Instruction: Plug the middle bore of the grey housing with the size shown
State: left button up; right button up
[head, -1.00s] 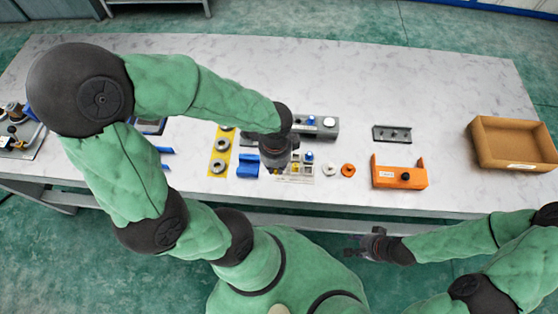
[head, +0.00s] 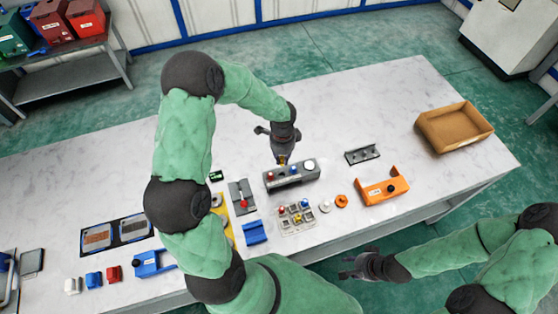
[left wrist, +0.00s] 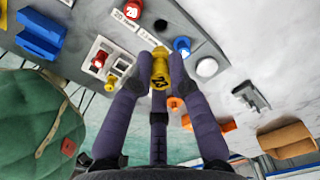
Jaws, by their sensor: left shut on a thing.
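My left gripper (head: 283,157) is shut on a yellow plug (left wrist: 160,70) with a dark number, not clearly legible. In the head view it hangs at the back edge of the grey housing (head: 296,179). The housing holds a red plug (left wrist: 132,10) marked 20 and a blue plug (left wrist: 182,45). A dark open bore (left wrist: 160,25) lies between them in the left wrist view, apart from the yellow plug. A white round piece (left wrist: 207,67) sits at the housing's other end. My right gripper (head: 358,266) is empty and looks open, off the table's front edge.
A plug tray (head: 284,228) with several coloured plugs stands in front of the housing. White (head: 325,206) and orange (head: 341,201) rings lie beside it. An orange bracket (head: 385,190), a dark rail (head: 362,154) and a cardboard box (head: 455,127) stand to the right. The table behind is clear.

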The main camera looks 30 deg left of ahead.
pick_arm(q)
jog(key=shift+w+d+f+b, duration=0.1)
jog(key=shift+f+b, duration=0.3)
jog(key=shift+f, duration=0.2)
jog(key=b, duration=0.5)
send_over(282, 171)
jog(key=s, duration=0.1)
jog(key=shift+d+f, duration=0.2)
jog(key=shift+f, duration=1.3)
jog(key=shift+d+f, duration=0.15)
jog(key=shift+f, duration=1.3)
jog(key=shift+s+f+b, duration=0.1)
jog(key=shift+f+b, duration=0.45)
jog(key=shift+f, duration=0.6)
dwell(1.7)
jog(key=o, duration=0.9)
